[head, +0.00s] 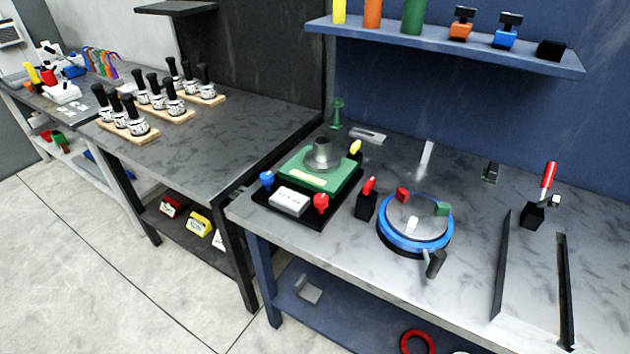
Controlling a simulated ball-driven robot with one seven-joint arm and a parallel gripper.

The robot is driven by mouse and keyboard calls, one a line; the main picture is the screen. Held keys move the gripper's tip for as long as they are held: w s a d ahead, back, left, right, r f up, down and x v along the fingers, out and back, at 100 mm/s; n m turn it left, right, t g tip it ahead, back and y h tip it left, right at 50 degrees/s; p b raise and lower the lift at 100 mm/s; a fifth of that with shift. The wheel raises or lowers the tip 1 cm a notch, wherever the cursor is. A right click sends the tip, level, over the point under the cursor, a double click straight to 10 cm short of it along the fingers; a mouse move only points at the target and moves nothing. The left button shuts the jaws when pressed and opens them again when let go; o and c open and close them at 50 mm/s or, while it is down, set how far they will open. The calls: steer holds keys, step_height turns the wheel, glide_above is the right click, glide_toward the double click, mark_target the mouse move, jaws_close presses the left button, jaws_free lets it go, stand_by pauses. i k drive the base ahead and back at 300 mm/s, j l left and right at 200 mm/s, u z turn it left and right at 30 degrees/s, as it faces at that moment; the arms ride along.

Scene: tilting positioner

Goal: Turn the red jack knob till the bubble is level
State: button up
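The tilting positioner is a green plate (335,180) over a black base (288,219) on the blue-legged bench, with a grey metal cone-shaped piece (321,155) on top. The red jack knob (320,203) stands at the base's front right corner. A blue knob (267,180) is at the left corner and a yellow knob (355,148) at the back right. A pale strip (307,178) lies on the plate's front part; I cannot make out a bubble. A light grey box (290,201) with dark marks sits at the front. My gripper is not in view.
Right of the positioner are a red-handled black block (366,203), a blue-ringed turntable (416,242) and a red-handled clamp (541,195). A shelf (440,47) hangs above. The left bench (230,135) holds several tool holders. Floor in front is clear.

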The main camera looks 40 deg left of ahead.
mark_target(320, 200)
steer(key=u, duration=1.3)
